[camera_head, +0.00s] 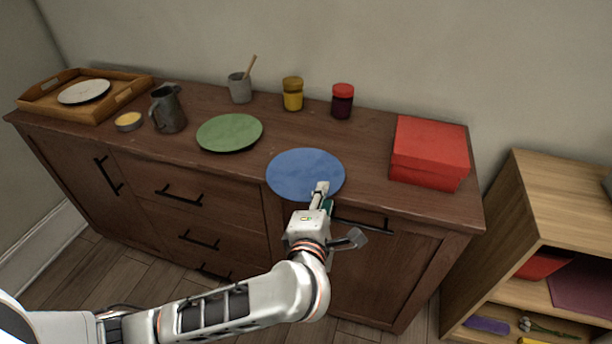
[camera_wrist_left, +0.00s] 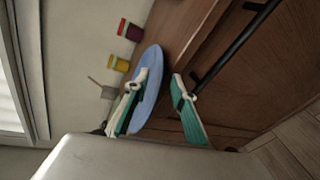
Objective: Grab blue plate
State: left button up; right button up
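The blue plate (camera_head: 300,174) lies flat at the front edge of the dark wooden cabinet top, a little right of its middle. My left gripper (camera_head: 321,190) reaches up from the front to the plate's near right rim. In the left wrist view the gripper (camera_wrist_left: 159,78) is open, with a clear gap between its teal-padded fingers. One finger overlaps the blue plate (camera_wrist_left: 151,88) there and the other is on the cabinet-front side of the rim. I cannot tell whether either finger touches it. My right gripper is in neither view.
A green plate (camera_head: 230,133) lies left of the blue plate, and a red box (camera_head: 428,153) stands to its right. Yellow (camera_head: 292,94) and red (camera_head: 342,101) jars stand behind. A black drawer handle (camera_wrist_left: 234,44) is close to the gripper.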

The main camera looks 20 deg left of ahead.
pick_arm(q)
grip_shut()
jog(key=shift+r, duration=0.1)
